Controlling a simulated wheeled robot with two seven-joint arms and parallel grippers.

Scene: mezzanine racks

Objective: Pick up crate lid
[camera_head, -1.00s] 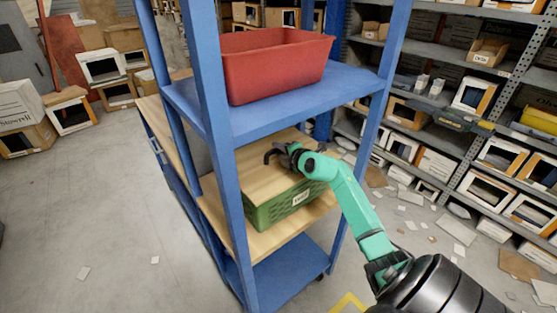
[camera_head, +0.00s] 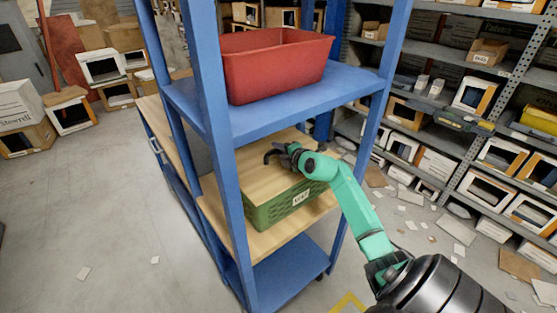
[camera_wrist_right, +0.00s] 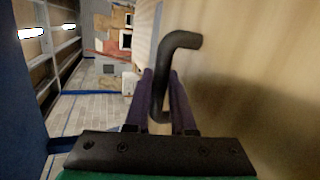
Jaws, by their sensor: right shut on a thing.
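The crate lid (camera_head: 258,176) is a pale wooden board on top of the green crate (camera_head: 278,212), on the middle shelf of the blue rack. In the right wrist view the lid (camera_wrist_right: 250,60) is a tan surface filling the right side. Its dark bent handle (camera_wrist_right: 182,40) stands between the fingers of my right gripper (camera_wrist_right: 166,105). In the head view my right gripper (camera_head: 290,152) is over the lid, shut on the handle. The gripper hides part of the handle there. I cannot see a gap between lid and crate. My left gripper is not in view.
A red bin (camera_head: 275,68) stands on the blue shelf (camera_head: 300,105) above my right gripper. A blue rack post (camera_head: 222,150) rises in front of the lid. Loaded grey shelving (camera_head: 470,130) is at the right. Scraps of paper lie on the floor.

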